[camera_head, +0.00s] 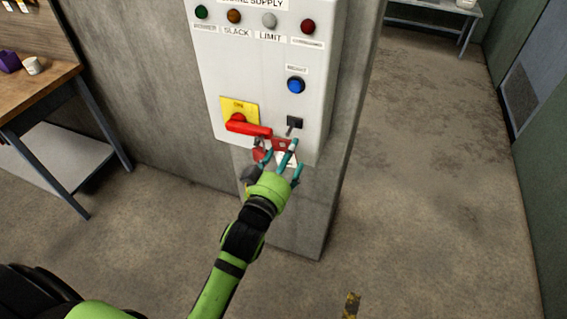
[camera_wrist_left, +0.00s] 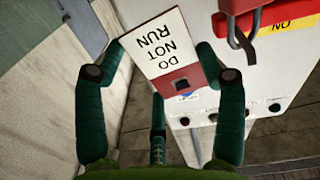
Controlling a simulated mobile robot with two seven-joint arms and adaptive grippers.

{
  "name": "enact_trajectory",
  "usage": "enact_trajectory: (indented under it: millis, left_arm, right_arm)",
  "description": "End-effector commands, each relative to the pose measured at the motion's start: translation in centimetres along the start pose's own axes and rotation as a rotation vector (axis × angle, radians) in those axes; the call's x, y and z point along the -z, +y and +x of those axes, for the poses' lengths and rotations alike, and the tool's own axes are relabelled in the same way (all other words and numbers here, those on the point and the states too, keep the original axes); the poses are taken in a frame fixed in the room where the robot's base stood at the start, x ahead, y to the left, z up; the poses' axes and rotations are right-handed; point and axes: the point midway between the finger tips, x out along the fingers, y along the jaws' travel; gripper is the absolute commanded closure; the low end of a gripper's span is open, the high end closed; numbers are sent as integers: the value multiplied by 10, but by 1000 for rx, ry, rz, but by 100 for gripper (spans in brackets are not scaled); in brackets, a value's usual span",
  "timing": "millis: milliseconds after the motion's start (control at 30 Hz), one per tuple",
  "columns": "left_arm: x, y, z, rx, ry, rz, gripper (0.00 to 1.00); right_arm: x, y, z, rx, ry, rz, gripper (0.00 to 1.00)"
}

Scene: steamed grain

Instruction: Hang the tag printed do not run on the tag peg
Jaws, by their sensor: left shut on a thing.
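The tag printed DO NOT RUN is a white card with a red end that has a small hole. In the wrist view the tag (camera_wrist_left: 165,50) is between the fingers of my left gripper (camera_wrist_left: 163,76), which is shut on it. In the head view its red end (camera_head: 281,145) shows among the fingers of my left gripper (camera_head: 284,158), close in front of the panel's lower edge. The tag peg (camera_head: 293,125), a grey rod on a black square base, sticks out just above the tag. The tag looks apart from the peg. My right gripper is out of view.
The grey panel (camera_head: 245,70) on a concrete pillar carries several lamps, a blue button (camera_head: 296,85) and a red handle (camera_head: 247,126) on a yellow plate. A red padlock-like thing (camera_head: 259,153) hangs just left of the tag. A workbench (camera_head: 45,82) stands at left.

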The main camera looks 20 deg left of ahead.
Motion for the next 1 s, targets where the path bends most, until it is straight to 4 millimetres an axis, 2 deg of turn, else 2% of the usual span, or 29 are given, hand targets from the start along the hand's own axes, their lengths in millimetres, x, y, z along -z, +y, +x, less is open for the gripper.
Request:
enact_trajectory:
  millis: [733,1000]
  left_arm:
    - [-3,-1,46,-2,2,1,46]
    - [-5,-2,57,0,0,-1,46]
  right_arm:
    - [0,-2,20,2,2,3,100]
    - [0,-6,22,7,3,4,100]
